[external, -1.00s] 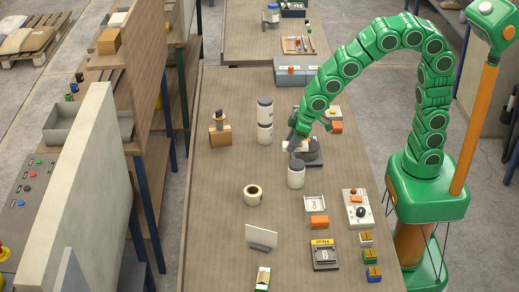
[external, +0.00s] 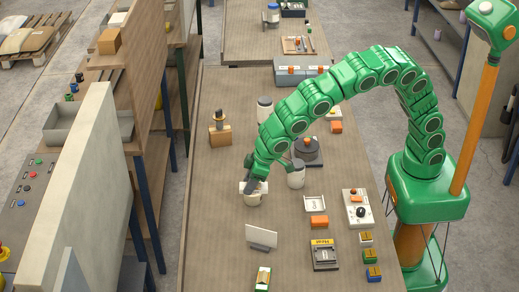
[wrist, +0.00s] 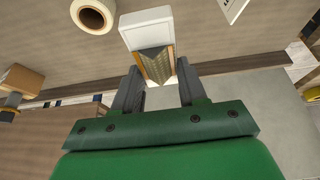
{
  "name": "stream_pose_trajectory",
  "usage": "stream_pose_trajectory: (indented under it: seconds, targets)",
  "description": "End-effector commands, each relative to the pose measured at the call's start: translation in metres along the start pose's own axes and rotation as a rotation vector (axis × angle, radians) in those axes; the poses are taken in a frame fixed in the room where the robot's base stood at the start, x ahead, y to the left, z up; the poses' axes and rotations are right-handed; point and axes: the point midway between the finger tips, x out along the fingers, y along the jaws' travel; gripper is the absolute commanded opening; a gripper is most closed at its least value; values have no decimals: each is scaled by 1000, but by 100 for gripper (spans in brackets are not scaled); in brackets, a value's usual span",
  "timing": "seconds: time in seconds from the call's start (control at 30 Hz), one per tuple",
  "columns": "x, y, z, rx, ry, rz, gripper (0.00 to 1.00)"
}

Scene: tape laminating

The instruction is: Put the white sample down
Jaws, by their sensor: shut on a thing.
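My gripper (external: 254,186) is shut on the white sample (wrist: 146,26) and hangs over the left-middle part of the workbench. In the wrist view the sample is a white block held between my two fingers (wrist: 158,78), with a tan, hatched, wedge-like part on its near side. In the external view only a small white edge of the sample (external: 243,186) shows at the left of my fingers. The tape roll (wrist: 93,15) is at the upper left in the wrist view, apart from the sample. How high the sample hangs is hard to tell.
A white panel on a stand (external: 262,236) is just in front of my gripper. A wooden block (external: 219,136) stands at the back left. The bench's left strip is bare.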

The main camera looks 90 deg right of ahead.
Motion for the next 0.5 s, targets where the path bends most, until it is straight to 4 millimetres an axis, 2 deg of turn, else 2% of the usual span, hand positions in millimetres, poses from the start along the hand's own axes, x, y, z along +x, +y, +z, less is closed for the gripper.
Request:
stream_pose_trajectory:
  seconds: [0.03,0.1,0.2,0.33,0.5]
  targets:
    - [4,-16,-2,-8,-1,-4,6]
    - [6,-36,-5,-11,0,-10,6]
    - [9,-57,-6,-13,0,-17,6]
    - [12,-77,-6,-18,-2,-23,6]
    - [16,-87,-7,-19,-5,-24,6]
